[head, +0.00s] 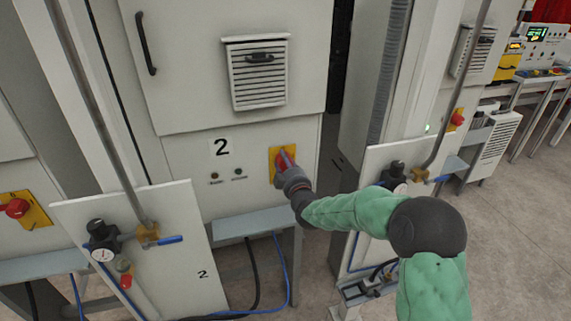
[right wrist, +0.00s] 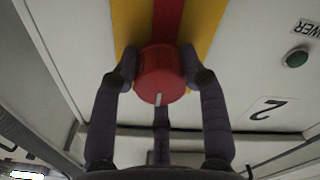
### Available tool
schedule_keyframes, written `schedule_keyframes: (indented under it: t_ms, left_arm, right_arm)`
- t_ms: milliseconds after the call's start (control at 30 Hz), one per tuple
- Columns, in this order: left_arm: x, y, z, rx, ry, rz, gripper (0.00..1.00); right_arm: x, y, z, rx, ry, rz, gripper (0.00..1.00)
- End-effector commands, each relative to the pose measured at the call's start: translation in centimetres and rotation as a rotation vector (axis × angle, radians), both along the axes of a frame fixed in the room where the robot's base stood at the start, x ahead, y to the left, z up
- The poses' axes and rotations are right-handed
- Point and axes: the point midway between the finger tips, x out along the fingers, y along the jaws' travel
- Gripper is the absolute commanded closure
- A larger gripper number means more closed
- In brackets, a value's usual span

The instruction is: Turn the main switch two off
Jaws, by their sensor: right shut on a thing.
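The main switch two is a red rotary knob (right wrist: 161,76) on a yellow plate (head: 273,164), on the grey cabinet marked 2. My right gripper (head: 286,165) is at the knob in the head view and covers part of it. In the right wrist view, my right gripper's fingers (right wrist: 160,80) are shut on the knob from both sides, with a third finger below it. A white mark on the knob's face points down in that view. My left gripper is not in view.
A panel with a gauge (head: 102,255) and a blue-handled valve stands at the front left. A similar panel (head: 385,165) stands right of the cabinet, near my right arm. Another red switch (head: 16,208) is at the far left. Open floor lies at the right.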

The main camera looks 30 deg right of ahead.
Motion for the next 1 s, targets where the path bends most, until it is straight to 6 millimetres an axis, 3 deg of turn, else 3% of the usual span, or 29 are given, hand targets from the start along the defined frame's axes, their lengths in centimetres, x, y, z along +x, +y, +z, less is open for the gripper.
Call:
schedule_keyframes:
  t_ms: [100,133,200,667,1000]
  left_arm:
    - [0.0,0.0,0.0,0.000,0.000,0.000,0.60]
    - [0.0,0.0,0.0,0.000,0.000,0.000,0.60]
    - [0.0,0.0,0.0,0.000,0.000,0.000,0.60]
    - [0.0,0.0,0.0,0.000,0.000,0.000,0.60]
    - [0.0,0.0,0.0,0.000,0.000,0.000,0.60]
  right_arm:
    - [0.1,0.0,0.6,-0.006,-0.010,0.000,0.89]
    - [0.1,0.0,0.6,-0.006,-0.010,0.000,0.48]
    - [0.1,0.0,0.5,-0.004,-0.009,0.000,0.33]
    - [-0.7,0.2,0.2,-0.001,-0.002,0.000,0.33]
    - [-5.9,1.4,0.2,-0.001,-0.003,0.000,0.33]
